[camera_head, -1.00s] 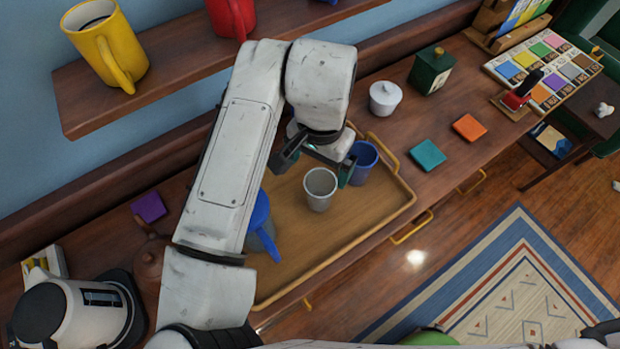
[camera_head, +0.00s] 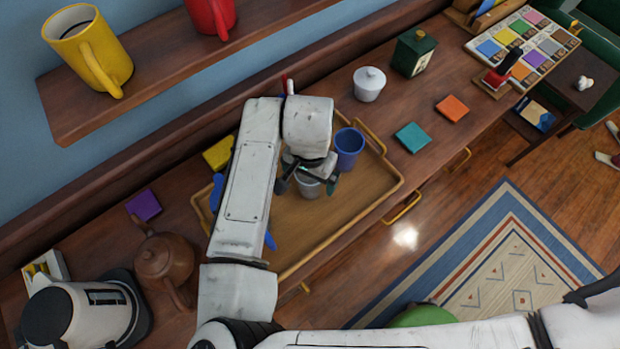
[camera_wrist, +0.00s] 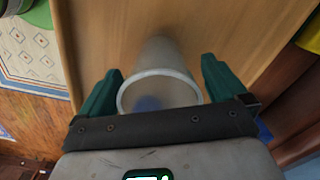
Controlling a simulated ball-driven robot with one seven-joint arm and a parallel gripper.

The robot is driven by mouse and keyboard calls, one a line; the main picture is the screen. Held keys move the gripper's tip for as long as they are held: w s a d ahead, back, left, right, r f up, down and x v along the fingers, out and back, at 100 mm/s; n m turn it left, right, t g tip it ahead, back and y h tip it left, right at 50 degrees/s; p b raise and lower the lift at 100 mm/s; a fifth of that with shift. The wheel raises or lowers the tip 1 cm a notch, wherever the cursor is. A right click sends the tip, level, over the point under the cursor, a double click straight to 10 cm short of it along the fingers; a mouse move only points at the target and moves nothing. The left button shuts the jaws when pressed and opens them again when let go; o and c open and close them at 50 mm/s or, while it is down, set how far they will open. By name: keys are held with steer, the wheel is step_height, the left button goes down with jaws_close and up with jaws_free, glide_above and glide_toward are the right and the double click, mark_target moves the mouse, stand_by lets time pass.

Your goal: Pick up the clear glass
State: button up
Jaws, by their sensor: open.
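The clear glass (camera_head: 308,187) stands upright on the wooden tray (camera_head: 335,222), partly hidden by my gripper in the head view. In the wrist view the glass (camera_wrist: 158,80) is whitish and translucent, and its rim lies between the two green fingers. My gripper (camera_head: 308,184) is open, one finger on each side of the glass. In the wrist view the fingers of my gripper (camera_wrist: 160,85) show gaps to the glass on both sides.
A blue cup (camera_head: 348,150) stands on the tray just right of my gripper. A blue pitcher, mostly hidden by my arm, is on the left. A yellow object (camera_head: 218,153) lies behind my arm. Teal (camera_head: 411,137) and orange (camera_head: 452,108) coasters lie right of the tray.

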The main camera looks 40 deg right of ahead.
steer(key=c, duration=1.2)
steer(key=shift+r, duration=0.15)
